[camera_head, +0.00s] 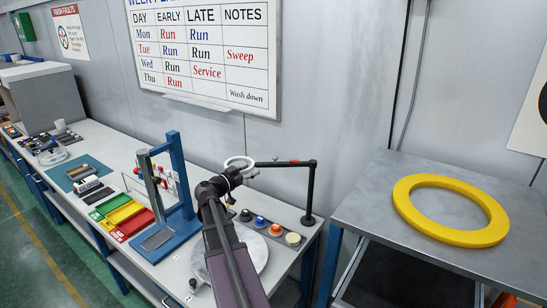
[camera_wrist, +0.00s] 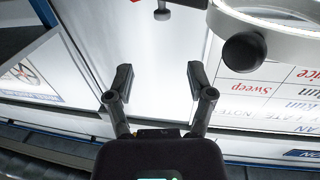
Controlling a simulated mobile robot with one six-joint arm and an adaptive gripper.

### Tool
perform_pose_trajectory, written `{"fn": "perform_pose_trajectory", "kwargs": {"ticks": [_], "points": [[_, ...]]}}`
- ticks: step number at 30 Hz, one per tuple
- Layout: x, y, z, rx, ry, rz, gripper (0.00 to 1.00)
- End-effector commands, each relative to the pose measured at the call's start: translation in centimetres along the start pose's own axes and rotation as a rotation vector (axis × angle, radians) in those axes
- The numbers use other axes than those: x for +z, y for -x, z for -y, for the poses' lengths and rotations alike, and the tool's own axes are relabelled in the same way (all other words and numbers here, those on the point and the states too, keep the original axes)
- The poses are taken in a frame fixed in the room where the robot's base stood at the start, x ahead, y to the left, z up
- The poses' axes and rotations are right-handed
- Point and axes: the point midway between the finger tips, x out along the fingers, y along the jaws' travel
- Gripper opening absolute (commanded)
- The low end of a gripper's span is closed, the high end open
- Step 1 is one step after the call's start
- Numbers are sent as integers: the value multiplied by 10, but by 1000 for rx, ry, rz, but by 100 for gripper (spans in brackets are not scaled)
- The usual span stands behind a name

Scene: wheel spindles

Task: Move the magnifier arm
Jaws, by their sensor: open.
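The magnifier arm (camera_head: 285,163) is a dark horizontal bar on an upright black post at the right end of the bench. A white ring lens (camera_head: 239,161) is at its left end. My gripper (camera_wrist: 157,77) is open, with nothing between its fingers in the wrist view. In the head view it is close to the ring, partly hidden by my own wrist. In the wrist view the white ring (camera_wrist: 285,27) with a black knob (camera_wrist: 243,51) is at the upper right, apart from the fingers. A small red part (camera_wrist: 136,1) shows at the top edge.
Below are a row of coloured buttons (camera_head: 260,221) and a round grey plate (camera_head: 246,262). A blue-framed press (camera_head: 181,175) stands to the left, beside coloured trays (camera_head: 122,213). A grey table (camera_head: 365,205) with a yellow ring (camera_head: 408,211) is right. A whiteboard (camera_head: 206,100) hangs behind.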

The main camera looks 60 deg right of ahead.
Motion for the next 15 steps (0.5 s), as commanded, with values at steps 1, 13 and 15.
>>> {"fn": "perform_pose_trajectory", "kwargs": {"ticks": [1, 13, 15], "points": [[0, 1, 1, -2, 0, 0, 69], [0, -17, 4, -5, 1, 1, 69], [0, -26, 4, -5, 1, 1, 69]]}}
